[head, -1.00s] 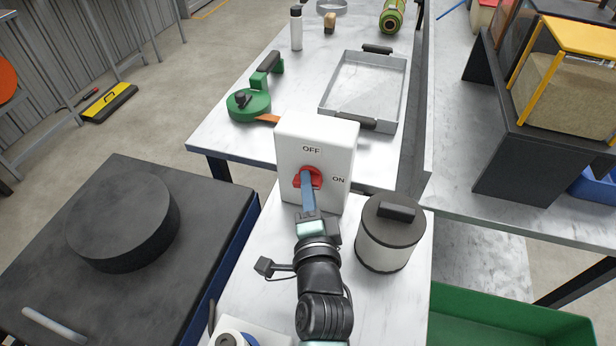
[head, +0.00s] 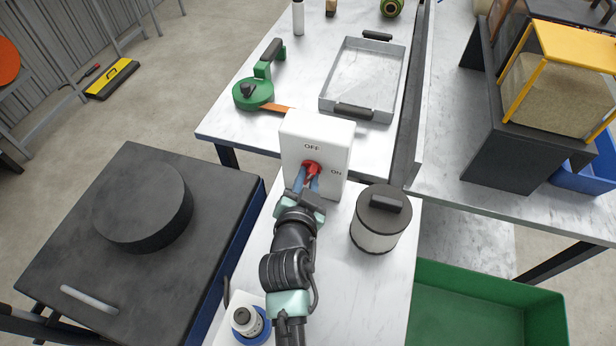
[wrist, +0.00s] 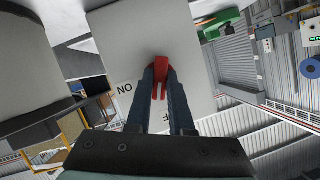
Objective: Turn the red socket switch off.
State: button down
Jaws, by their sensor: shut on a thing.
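The socket switch is a white box (head: 330,145) standing on the near table, with OFF printed above its red knob (head: 312,167) and ON to the right. My gripper (head: 306,182) reaches the box's front from below. In the wrist view my gripper (wrist: 161,80) has one finger on each side of the red knob (wrist: 160,75) and is shut on it. The wrist view shows the white box (wrist: 150,40) inverted, with the OFF label partly hidden by the fingers. The knob's exact setting is hard to tell behind the fingers.
A dark-lidded canister (head: 379,225) stands close right of the switch. A blue-and-white container (head: 248,322) sits at the table's near left. Behind are a green tape-like tool (head: 255,95) and a metal tray (head: 345,105). A green bin (head: 485,310) is at right.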

jog(key=shift+a+n+g+h+b, duration=0.1)
jog(key=shift+n+g+h+b, duration=0.2)
jog(key=shift+n+h+b, duration=0.95)
jog(key=shift+n+y+p, duration=0.25)
jog(key=shift+n+p, duration=0.2)
jog(key=c, duration=0.8)
grip_release()
jog(key=v, duration=0.7)
jog(key=shift+s+r+b, duration=0.15)
jog(key=shift+s+b, duration=0.05)
jog(key=shift+b, duration=0.25)
jog(key=shift+a, duration=0.1)
